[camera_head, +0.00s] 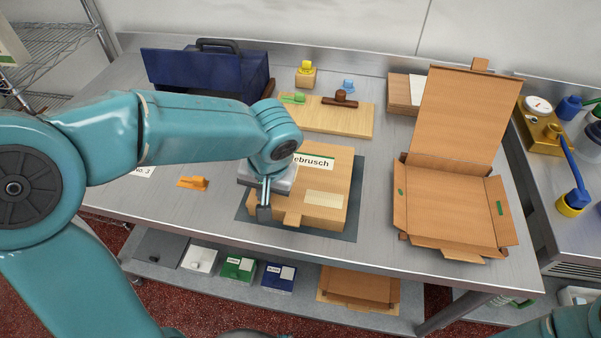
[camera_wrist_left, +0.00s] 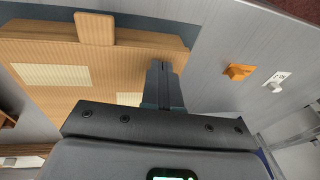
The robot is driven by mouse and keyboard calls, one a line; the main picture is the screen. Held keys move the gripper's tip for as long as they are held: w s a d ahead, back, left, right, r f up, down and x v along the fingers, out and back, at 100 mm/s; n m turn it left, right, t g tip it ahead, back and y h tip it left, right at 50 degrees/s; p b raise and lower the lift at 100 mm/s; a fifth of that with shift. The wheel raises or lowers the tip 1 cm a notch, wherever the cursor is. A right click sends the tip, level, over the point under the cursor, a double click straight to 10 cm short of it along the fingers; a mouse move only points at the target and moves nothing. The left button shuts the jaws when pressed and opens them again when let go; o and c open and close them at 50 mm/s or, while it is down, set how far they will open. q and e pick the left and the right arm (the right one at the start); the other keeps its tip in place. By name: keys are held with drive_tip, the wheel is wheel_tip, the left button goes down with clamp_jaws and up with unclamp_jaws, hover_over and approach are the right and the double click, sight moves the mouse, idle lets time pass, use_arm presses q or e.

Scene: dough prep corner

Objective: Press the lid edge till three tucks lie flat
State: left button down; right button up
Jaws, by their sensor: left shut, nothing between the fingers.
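A closed cardboard box (camera_head: 325,205) lies on a dark mat (camera_head: 352,225) at the table's middle. Its lid has a white label ending in "ebrusch" and a pale blank label. My left gripper (camera_head: 264,213) is shut and empty, fingers down at the box's left edge near the front corner. In the left wrist view its fingertips (camera_wrist_left: 160,66) overlap the lid edge; I cannot tell whether they touch. My arm hides the box's back left part. My right gripper is out of view.
An open cardboard box (camera_head: 450,215) stands to the right. A wooden board (camera_head: 325,118) with stamp-like pieces and a dark blue case (camera_head: 190,72) stand behind. An orange piece (camera_head: 193,183) lies left of the mat. Gauge equipment (camera_head: 540,120) is far right.

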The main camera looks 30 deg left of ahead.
use_arm(q)
drive_tip(key=shift+p+v, duration=0.45)
drive_tip(key=shift+v, duration=0.7)
drive_tip(key=p+v, duration=0.2)
drive_tip(key=v, duration=0.2)
drive_tip(key=shift+p, duration=0.3)
